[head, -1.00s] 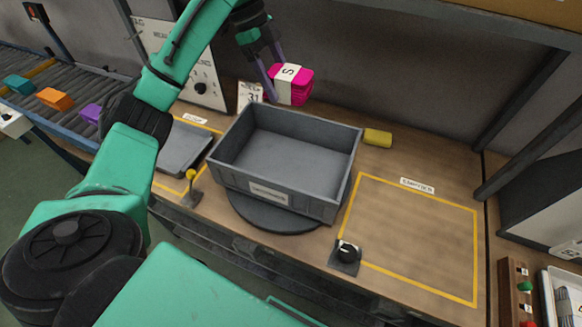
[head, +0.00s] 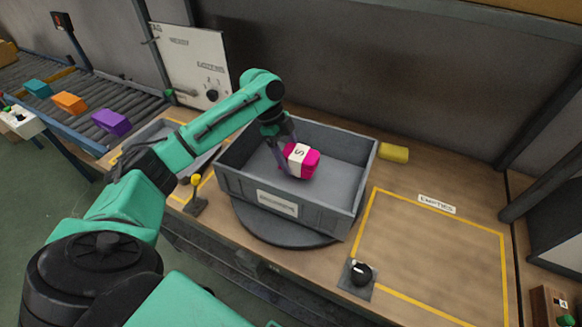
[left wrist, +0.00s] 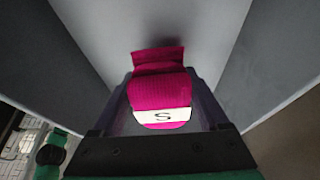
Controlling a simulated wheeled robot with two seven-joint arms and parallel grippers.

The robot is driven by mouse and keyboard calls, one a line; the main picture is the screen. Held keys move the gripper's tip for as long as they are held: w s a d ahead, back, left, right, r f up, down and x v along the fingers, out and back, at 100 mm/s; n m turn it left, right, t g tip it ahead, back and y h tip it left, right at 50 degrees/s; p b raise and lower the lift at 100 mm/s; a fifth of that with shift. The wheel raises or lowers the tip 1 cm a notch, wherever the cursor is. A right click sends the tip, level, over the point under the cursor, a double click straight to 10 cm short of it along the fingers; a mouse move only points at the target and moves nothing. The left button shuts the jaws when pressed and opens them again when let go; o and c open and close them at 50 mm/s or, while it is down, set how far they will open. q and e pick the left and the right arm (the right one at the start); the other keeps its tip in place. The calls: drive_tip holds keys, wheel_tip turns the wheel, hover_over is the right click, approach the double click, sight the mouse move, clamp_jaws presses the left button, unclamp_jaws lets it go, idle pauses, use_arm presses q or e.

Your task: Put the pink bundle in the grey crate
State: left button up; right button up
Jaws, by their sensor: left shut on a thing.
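The pink bundle (head: 301,161) has a white band marked S. My left gripper (head: 283,158) is shut on it and holds it inside the walls of the grey crate (head: 240,183). In the left wrist view the pink bundle (left wrist: 160,88) sits between the two fingers, with the grey crate's walls (left wrist: 252,55) on both sides. Whether the bundle touches the crate floor is hard to tell. The crate stands on a round dark turntable (head: 262,228). My right gripper is not in view.
A yellow block (head: 394,153) lies right of the crate. A yellow-outlined area marked EMPTIES (head: 440,245) is bare. A black knob (head: 361,273) and a yellow-topped lever (head: 196,190) stand at the front. A conveyor (head: 60,85) carries teal, orange and purple bundles.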

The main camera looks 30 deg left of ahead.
use_arm(q)
wheel_tip(320, 180, down, 5)
drive_tip(key=shift+s+r, duration=0.1)
drive_tip(key=o, duration=1.3)
drive_tip(key=shift+o, duration=0.2)
drive_tip(key=b+v, duration=0.1)
drive_tip(key=v, duration=1.1)
